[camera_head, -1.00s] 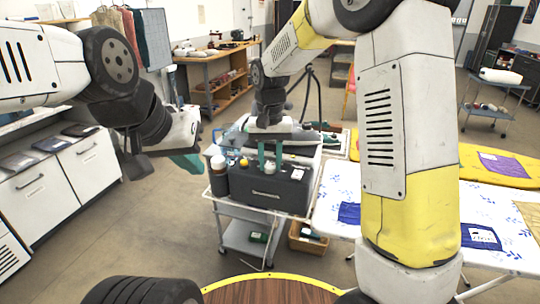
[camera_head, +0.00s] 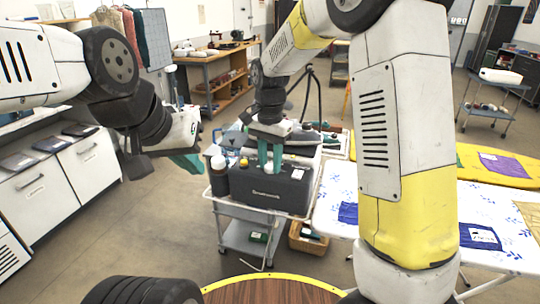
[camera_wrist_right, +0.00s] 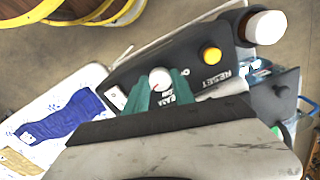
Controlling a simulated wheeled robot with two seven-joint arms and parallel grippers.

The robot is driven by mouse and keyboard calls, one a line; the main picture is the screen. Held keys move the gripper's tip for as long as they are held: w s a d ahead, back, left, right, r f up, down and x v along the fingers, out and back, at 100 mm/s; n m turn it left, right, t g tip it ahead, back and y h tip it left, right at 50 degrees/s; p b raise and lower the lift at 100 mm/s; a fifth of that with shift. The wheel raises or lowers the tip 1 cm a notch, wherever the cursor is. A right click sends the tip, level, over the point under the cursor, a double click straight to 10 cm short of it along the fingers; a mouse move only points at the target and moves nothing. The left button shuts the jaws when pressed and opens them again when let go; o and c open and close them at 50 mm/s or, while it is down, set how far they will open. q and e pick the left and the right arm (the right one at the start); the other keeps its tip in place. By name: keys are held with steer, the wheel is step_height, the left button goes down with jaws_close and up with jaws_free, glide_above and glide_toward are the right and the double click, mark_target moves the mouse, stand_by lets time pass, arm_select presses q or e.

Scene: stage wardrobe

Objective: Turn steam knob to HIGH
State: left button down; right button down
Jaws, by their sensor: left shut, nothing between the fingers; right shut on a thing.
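The steam unit (camera_head: 265,190) is a dark box on a cart in the head view. In the right wrist view its panel (camera_wrist_right: 207,62) carries a white round knob (camera_wrist_right: 160,78) with a red mark. My right gripper (camera_head: 270,157) points down at the box, and its green fingers (camera_wrist_right: 164,88) close on the knob's two sides. The lettering beside the knob is partly covered by a finger, so I cannot read its setting. My left gripper (camera_head: 188,163) is shut and empty, in the air left of the cart.
A yellow button (camera_wrist_right: 211,54) marked RESET and a white-capped bottle (camera_wrist_right: 265,27) are close to the knob. The grey cart (camera_head: 243,238) has a lower shelf. An ironing board (camera_head: 335,207) with blue cloth stands right of it. White cabinets (camera_head: 45,190) line the left.

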mark_target(270, 165)
steer(key=shift+w, duration=0.1)
steer(key=c, duration=1.1)
jaws_free()
steer(key=shift+o, duration=0.2)
steer(key=shift+r, duration=0.1)
step_height(270, 165, up, 8)
steer(key=shift+f, duration=0.25)
steer(key=shift+r, duration=0.1)
